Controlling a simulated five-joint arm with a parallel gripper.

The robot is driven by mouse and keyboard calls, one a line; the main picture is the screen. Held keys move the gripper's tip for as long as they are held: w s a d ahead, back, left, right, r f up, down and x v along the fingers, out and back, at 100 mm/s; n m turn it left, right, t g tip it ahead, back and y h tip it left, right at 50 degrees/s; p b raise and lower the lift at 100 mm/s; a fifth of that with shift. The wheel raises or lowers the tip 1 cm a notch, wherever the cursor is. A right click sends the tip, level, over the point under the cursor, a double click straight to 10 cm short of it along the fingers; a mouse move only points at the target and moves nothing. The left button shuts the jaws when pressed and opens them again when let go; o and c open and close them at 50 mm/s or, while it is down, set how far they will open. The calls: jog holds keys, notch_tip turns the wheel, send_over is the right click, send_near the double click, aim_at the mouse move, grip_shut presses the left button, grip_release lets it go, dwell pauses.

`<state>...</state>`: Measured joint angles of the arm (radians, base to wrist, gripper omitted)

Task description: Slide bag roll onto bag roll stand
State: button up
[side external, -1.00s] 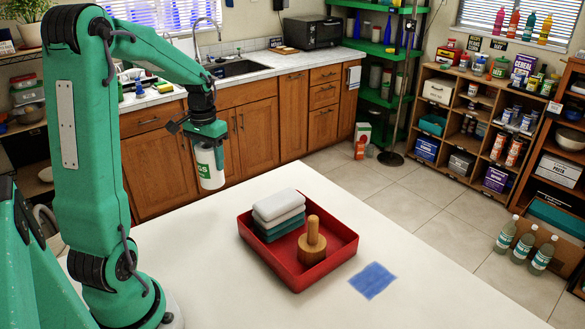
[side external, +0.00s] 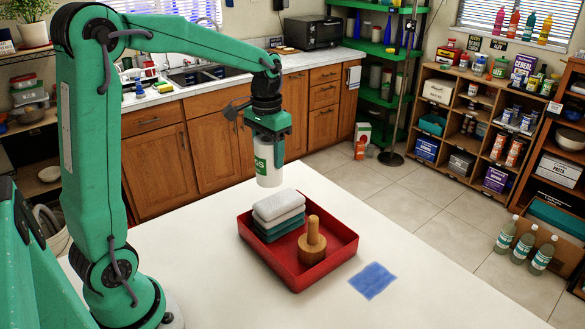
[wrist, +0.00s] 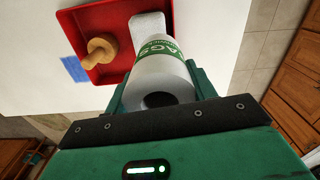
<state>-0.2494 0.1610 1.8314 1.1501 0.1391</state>
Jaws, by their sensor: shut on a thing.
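My gripper (side external: 268,140) is shut on the bag roll (side external: 268,168), a white roll with a green label, and holds it upright in the air behind the red tray. In the wrist view the bag roll (wrist: 162,74) sits between the jaws, its hollow core opening toward the camera. The bag roll stand (side external: 312,244), a wooden peg on a round wooden base, stands upright and bare in the tray's right part. It also shows in the wrist view (wrist: 99,49), left of the roll. The roll is apart from the stand.
The red tray (side external: 300,282) lies on the white table (side external: 430,290). Folded grey and teal cloths (side external: 279,212) are stacked in its left part, close to the stand. A blue patch (side external: 373,280) lies on the table right of the tray. The front of the table is clear.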

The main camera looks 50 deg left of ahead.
jog(key=w+d+r+m, duration=0.1)
jog(key=d+r, duration=0.4)
jog(key=d, duration=1)
jog(key=shift+m, duration=0.9)
jog(key=shift+w+f, duration=0.1)
jog(key=shift+f, duration=0.1)
send_over(313, 217)
jog(key=shift+f, duration=2.75)
jog(key=shift+f, duration=3.6)
